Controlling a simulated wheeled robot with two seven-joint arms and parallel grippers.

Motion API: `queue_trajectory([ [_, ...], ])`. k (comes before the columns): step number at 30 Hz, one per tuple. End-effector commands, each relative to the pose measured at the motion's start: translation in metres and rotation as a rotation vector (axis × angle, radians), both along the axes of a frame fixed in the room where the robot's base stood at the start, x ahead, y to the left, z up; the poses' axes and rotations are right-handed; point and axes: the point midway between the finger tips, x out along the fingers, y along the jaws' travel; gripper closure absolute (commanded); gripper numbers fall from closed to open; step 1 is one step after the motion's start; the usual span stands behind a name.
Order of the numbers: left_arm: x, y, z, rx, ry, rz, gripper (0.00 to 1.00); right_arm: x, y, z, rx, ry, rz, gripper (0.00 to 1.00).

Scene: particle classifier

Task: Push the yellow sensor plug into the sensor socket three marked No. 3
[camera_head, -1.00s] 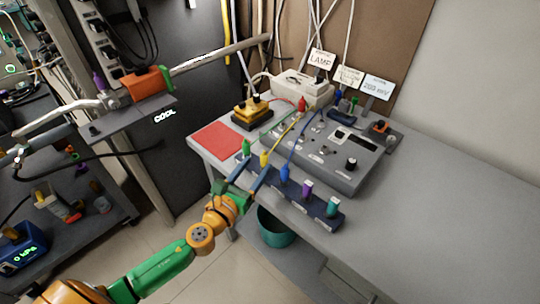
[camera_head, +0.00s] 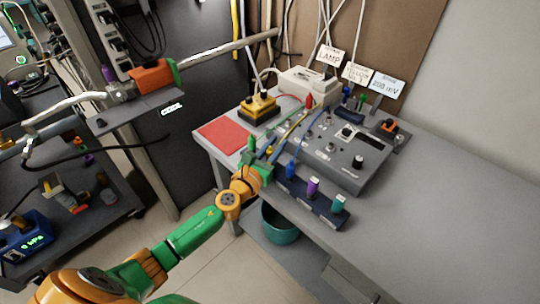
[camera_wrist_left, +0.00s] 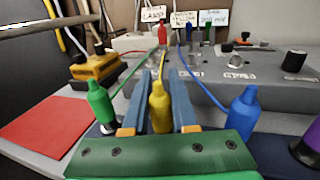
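The yellow sensor plug (camera_wrist_left: 160,107) stands upright in the blue plug rack (camera_head: 322,213), its yellow cable running away toward the grey instrument. My left gripper (camera_wrist_left: 158,95) is around it, one blue finger on each side. The fingers appear open with narrow gaps; contact is hard to tell. In the head view my left gripper (camera_head: 263,160) largely hides the yellow plug. The small socket markings on the grey instrument box (camera_head: 335,150) are not readable, so socket No. 3 cannot be picked out. My right gripper is not in view.
Beside the yellow plug stand a green plug (camera_wrist_left: 100,105) and a blue plug (camera_wrist_left: 242,113); purple (camera_head: 313,187) and teal (camera_head: 338,204) plugs stand further right. A red mat (camera_head: 222,134) and yellow device (camera_head: 259,108) lie left. The table's right side is clear.

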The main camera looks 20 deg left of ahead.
Motion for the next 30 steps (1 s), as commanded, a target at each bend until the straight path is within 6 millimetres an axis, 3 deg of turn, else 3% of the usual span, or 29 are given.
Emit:
queue_trajectory([
  [10,0.000,0.000,0.004,0.000,0.000,0.000,1.00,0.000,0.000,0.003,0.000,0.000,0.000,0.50],
  [16,0.000,0.000,0.041,0.003,-0.002,-0.001,1.00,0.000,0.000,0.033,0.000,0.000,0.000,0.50],
  [23,-0.049,-0.019,0.104,-0.001,0.001,-0.005,1.00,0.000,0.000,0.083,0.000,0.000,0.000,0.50],
  [30,-0.111,-0.042,0.121,-0.002,0.004,-0.001,1.00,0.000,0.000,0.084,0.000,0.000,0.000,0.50],
])
